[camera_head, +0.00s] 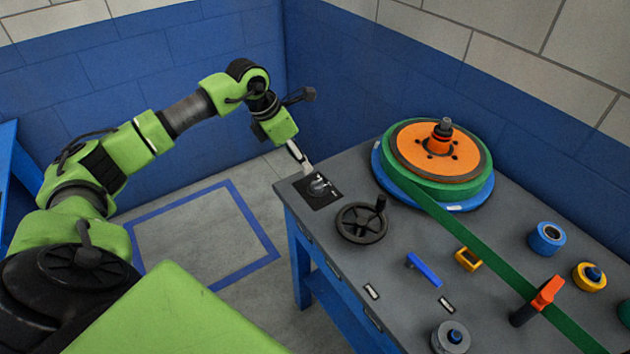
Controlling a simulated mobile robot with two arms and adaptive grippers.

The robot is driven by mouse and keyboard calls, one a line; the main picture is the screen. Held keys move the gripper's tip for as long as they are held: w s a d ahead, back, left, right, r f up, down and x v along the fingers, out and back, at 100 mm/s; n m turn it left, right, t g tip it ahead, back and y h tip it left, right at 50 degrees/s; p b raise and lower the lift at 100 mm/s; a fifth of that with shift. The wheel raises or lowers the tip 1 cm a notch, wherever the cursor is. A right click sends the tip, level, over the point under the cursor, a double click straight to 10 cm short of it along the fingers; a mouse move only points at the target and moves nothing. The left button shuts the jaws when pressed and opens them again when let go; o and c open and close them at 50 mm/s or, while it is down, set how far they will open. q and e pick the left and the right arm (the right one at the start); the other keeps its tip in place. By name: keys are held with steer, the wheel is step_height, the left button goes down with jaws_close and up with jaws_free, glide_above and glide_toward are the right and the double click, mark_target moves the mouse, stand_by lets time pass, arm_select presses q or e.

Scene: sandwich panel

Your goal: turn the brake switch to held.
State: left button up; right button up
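The brake switch (318,188) is a small rotary knob on a black square plate with white markings. The marking text is too small to read, so I cannot tell which position the knob is in. My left gripper (302,162) comes in from the left and points down, just above and behind the switch plate. Its fingers are seen nearly edge-on, so their opening is unclear. I cannot tell whether a fingertip touches the knob. My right gripper is not in view.
A black handwheel (362,222) stands close to the switch on its right. A large reel (440,155) with green strip lies behind, the strip running across the bench (395,280). A blue bar (424,269), an orange-handled tool (540,298) and several rolls lie rightward.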

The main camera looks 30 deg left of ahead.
mark_target(315, 182)
arm_select(q)
steer(key=p+x, duration=0.2)
steer(key=x, duration=1)
steer(key=shift+d+f+p, duration=0.1)
steer(key=shift+d+p, duration=0.05)
steer(key=shift+p, duration=0.15)
steer(key=c, duration=1.1)
